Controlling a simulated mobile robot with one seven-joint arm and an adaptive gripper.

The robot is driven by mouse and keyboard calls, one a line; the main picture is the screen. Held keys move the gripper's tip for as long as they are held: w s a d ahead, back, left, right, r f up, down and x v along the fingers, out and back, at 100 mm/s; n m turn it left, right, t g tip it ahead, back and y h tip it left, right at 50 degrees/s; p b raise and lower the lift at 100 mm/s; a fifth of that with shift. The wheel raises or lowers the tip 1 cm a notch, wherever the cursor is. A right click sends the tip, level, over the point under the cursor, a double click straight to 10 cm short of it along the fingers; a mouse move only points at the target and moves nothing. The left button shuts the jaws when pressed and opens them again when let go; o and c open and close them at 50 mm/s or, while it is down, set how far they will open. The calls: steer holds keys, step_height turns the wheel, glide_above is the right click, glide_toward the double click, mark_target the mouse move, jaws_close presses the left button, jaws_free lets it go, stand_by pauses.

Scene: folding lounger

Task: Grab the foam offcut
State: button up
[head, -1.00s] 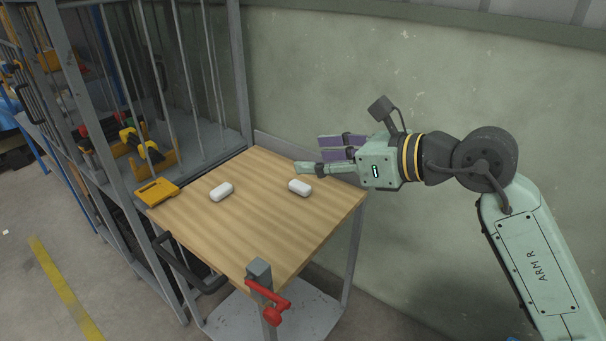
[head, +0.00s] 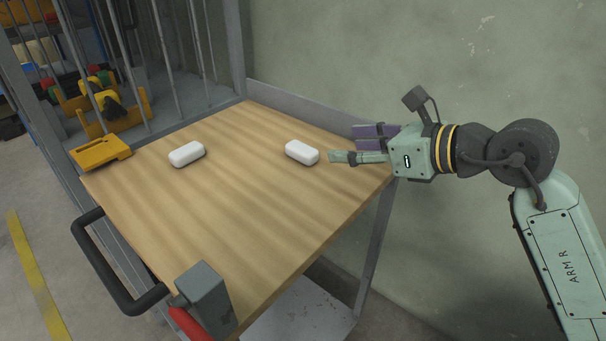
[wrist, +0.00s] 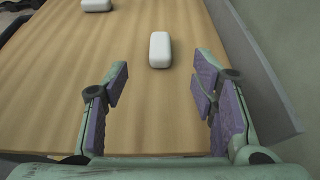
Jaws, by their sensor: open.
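Two white rounded blocks lie apart on the wooden cart top (head: 230,220); they look alike, and I cannot tell which is the foam offcut. The right block (head: 302,152) is nearest my gripper; it also shows in the wrist view (wrist: 160,50), just beyond the fingertips and roughly centred between them. The left block (head: 187,154) is farther off and shows cut off at the wrist view's top edge (wrist: 97,5). My gripper (head: 348,144) is open and empty, with purple pads, over the cart's right side, pointing left. It touches neither block.
A yellow object (head: 100,152) lies at the cart top's left corner, beside a barred cage. A grey block with a red part (head: 205,298) stands at the near corner. A black handle (head: 112,270) juts from the left side. A wall runs behind. The cart top's middle is clear.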

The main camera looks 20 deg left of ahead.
mark_target(305, 147)
steer(key=p+x, duration=0.2)
steer(key=x, duration=0.9)
steer(key=shift+f, duration=0.15)
steer(key=shift+c, duration=0.4)
steer(key=c, duration=0.8)
